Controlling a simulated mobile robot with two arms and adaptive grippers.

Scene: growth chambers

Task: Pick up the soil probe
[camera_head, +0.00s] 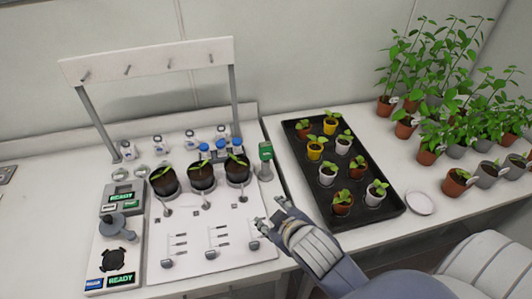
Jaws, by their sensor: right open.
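A small device with a green head (265,151), which looks like the soil probe, stands upright at the right edge of the white work panel. Its lower part sits in or against a pale holder, and its tip cannot be seen. My right gripper (271,214) is open and empty. It reaches in from the lower right, in front of the green device and apart from it in the picture. My left gripper is not in view.
Three dark pots (202,178) with seedlings stand left of the device, with blue-capped bottles (221,145) behind. A black tray (384,211) of several potted seedlings lies to the right. A white frame (150,62) rises at the back.

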